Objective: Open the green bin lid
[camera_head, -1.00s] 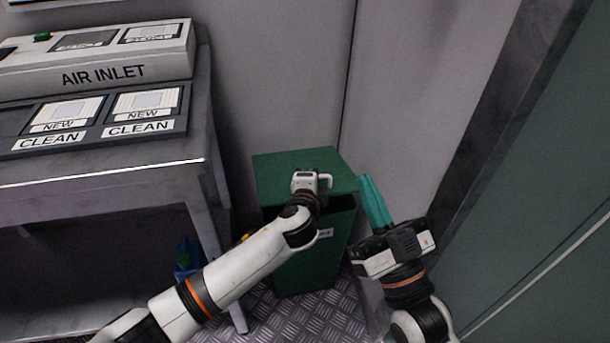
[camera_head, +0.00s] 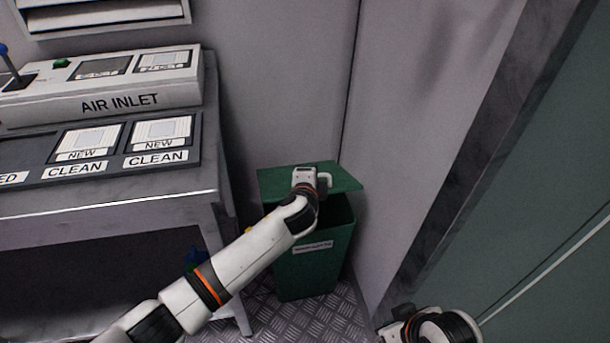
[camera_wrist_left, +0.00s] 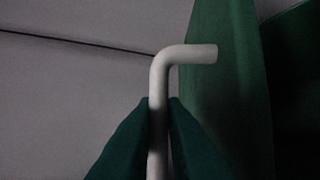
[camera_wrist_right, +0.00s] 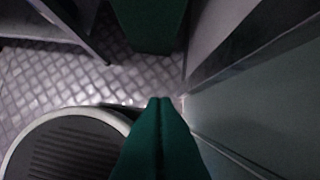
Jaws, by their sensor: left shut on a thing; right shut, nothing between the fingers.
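The green bin (camera_head: 305,272) stands on the floor by the wall, with a label on its front. Its green lid (camera_head: 275,180) is tilted up at the front, and a dark gap shows between lid and bin. My left gripper (camera_wrist_left: 160,102) is shut on the white bent lid handle (camera_wrist_left: 185,54), with a finger on each side of the bar. In the head view the handle (camera_head: 325,180) is partly hidden by my left wrist. My right gripper (camera_wrist_right: 160,101) is shut and empty, low over the floor and apart from the bin; its fingers are out of the head view.
A metal table (camera_head: 120,206) with the air inlet unit (camera_head: 110,100) and filter tray stands left of the bin. A wall and a green panel (camera_head: 540,230) close the right side. Patterned floor (camera_head: 290,320) is bare before the bin.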

